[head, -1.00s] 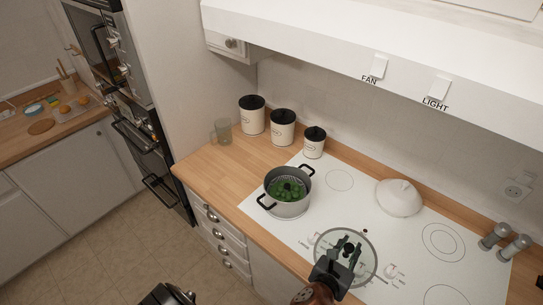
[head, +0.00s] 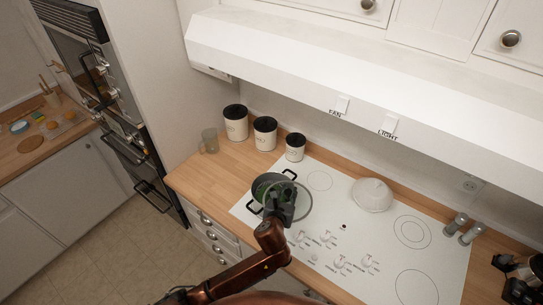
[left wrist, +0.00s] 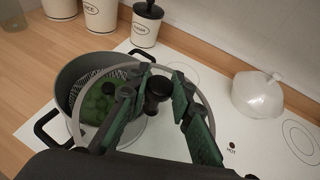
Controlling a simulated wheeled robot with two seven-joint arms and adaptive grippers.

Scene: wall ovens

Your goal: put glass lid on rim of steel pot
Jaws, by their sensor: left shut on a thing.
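My left gripper (head: 284,195) is shut on the black knob (left wrist: 158,89) of the glass lid (left wrist: 165,138). The lid (head: 309,206) is over the pot's right part and sticks out past its right side. Part of the pot's opening is outside the lid's outline. Whether lid and rim touch is unclear. A dark part of my right gripper (head: 522,287) shows at the right edge; its fingers are unclear.
Several black-lidded canisters (head: 265,134) and a clear glass (head: 209,141) stand on the wooden counter behind and left. A white domed object (head: 372,195) sits on the cooktop, right of the pot. Shakers (head: 470,233) stand far right. The range hood (head: 300,90) overhangs the back.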

